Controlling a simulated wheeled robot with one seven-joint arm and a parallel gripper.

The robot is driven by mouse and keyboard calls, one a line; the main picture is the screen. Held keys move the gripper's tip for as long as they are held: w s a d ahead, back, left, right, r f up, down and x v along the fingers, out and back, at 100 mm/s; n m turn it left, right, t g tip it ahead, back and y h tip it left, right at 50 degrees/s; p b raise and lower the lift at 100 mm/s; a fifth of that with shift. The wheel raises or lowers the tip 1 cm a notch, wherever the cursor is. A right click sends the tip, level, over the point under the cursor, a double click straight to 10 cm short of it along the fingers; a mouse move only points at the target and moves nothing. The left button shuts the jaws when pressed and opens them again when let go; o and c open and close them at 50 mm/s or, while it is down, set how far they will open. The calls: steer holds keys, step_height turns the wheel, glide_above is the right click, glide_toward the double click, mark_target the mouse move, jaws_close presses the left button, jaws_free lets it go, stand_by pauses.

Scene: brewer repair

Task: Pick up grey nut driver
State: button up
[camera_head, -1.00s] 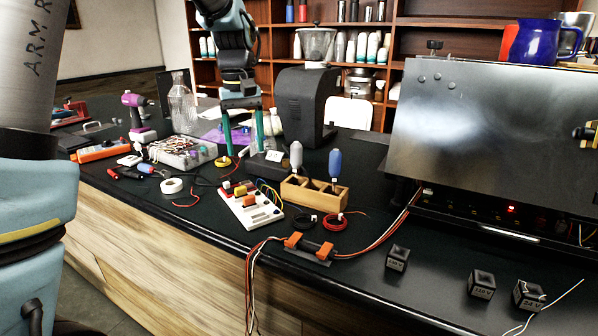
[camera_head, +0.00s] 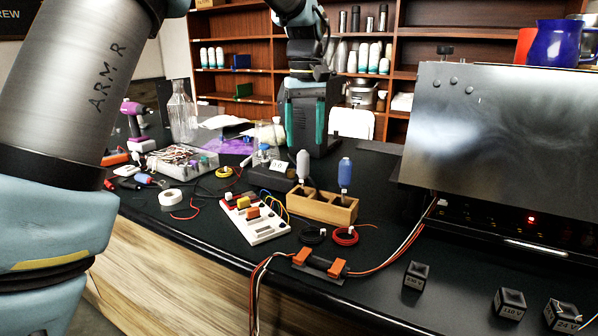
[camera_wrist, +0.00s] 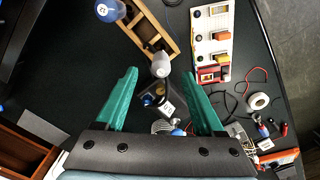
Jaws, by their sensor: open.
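The grey nut driver (camera_head: 302,165) stands upright, handle up, in the left part of a wooden block (camera_head: 318,209) on the dark counter. A blue-handled driver (camera_head: 345,173) stands to its right in the same block. My gripper (camera_head: 306,128) is above and behind the block in the head view, with green fingers pointing down. In the wrist view my gripper (camera_wrist: 160,75) is open and empty, and the grey handle (camera_wrist: 160,66) shows in line with the gap between the fingertips. Its depth from the fingertips is hard to tell. The driver's lower shaft is hidden in the block.
A white board with coloured blocks (camera_head: 253,219) lies left of the wooden block. A dark box with a label (camera_head: 270,179) sits close behind. Red and black wire coils (camera_head: 345,236) lie in front. A large metal machine (camera_head: 500,140) stands at right.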

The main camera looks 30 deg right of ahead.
mark_target(306, 151)
step_height(306, 151, down, 5)
steer(key=shift+d+f+p, duration=0.1)
steer(key=shift+d+p, duration=0.05)
steer(key=shift+p, duration=0.3)
steer(key=shift+w+a+f+p, duration=0.15)
steer(key=shift+f+p, duration=0.35)
steer(key=shift+f, duration=0.9)
steer(key=shift+w+a+f+p, duration=0.1)
steer(key=shift+f+p, duration=0.4)
steer(key=shift+f, duration=0.9)
jaws_close()
